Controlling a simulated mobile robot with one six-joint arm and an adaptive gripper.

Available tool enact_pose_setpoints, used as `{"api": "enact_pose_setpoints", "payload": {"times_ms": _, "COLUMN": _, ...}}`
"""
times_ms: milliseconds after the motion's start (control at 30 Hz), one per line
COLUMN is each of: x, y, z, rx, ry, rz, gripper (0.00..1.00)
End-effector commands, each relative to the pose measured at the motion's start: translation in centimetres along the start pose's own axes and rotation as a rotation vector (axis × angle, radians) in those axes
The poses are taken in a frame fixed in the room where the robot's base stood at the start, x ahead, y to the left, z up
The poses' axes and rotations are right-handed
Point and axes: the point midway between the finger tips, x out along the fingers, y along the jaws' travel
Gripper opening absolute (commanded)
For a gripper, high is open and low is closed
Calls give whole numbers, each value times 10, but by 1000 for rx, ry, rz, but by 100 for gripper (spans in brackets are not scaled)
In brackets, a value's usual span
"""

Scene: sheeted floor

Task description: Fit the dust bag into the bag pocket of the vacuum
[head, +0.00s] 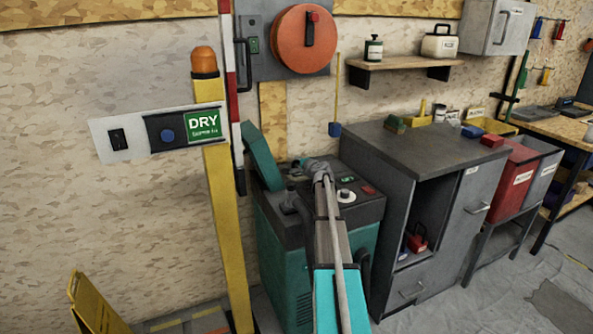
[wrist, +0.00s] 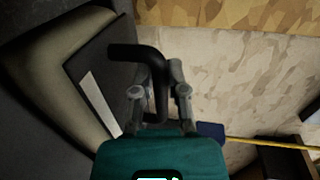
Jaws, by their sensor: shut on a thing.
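The vacuum (head: 285,262) looks to be the teal machine with a dark top, below my arm in the head view. Its teal flap (head: 262,158) stands raised at the left. My gripper (head: 318,168) is over the machine's top. In the wrist view my gripper (wrist: 159,95) is shut on a black bent handle (wrist: 138,52). Behind it, a dark plate with a white strip (wrist: 97,100) lies against a beige rounded body (wrist: 48,72). This may be the dust bag; I cannot tell for sure. The bag pocket is not clear in either view.
A grey cabinet (head: 415,145) stands close to the right of the machine. A yellow post (head: 228,240) stands to its left. A blue-ended yellow stick (head: 335,128) hangs on the wall behind. A yellow folded sign (head: 92,305) is at lower left. Floor at lower right is open.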

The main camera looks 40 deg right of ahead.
Motion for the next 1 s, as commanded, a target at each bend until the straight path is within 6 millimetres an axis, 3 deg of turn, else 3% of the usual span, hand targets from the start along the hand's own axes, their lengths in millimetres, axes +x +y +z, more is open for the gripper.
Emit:
{"api": "enact_pose_setpoints", "payload": {"times_ms": 133, "x": 2, "y": 12, "z": 0, "rx": 0, "ry": 1, "rz": 0, "gripper": 0}}
{"api": "enact_pose_setpoints", "payload": {"times_ms": 500, "x": 2, "y": 12, "z": -1, "rx": 0, "ry": 1, "rz": 0, "gripper": 0}}
{"api": "enact_pose_setpoints", "payload": {"times_ms": 533, "x": 2, "y": 12, "z": -1, "rx": 0, "ry": 1, "rz": 0, "gripper": 24}}
{"api": "enact_pose_setpoints", "payload": {"times_ms": 700, "x": 2, "y": 12, "z": -1, "rx": 0, "ry": 1, "rz": 0, "gripper": 52}}
{"api": "enact_pose_setpoints", "payload": {"times_ms": 1000, "x": 2, "y": 12, "z": -1, "rx": 0, "ry": 1, "rz": 0, "gripper": 52}}
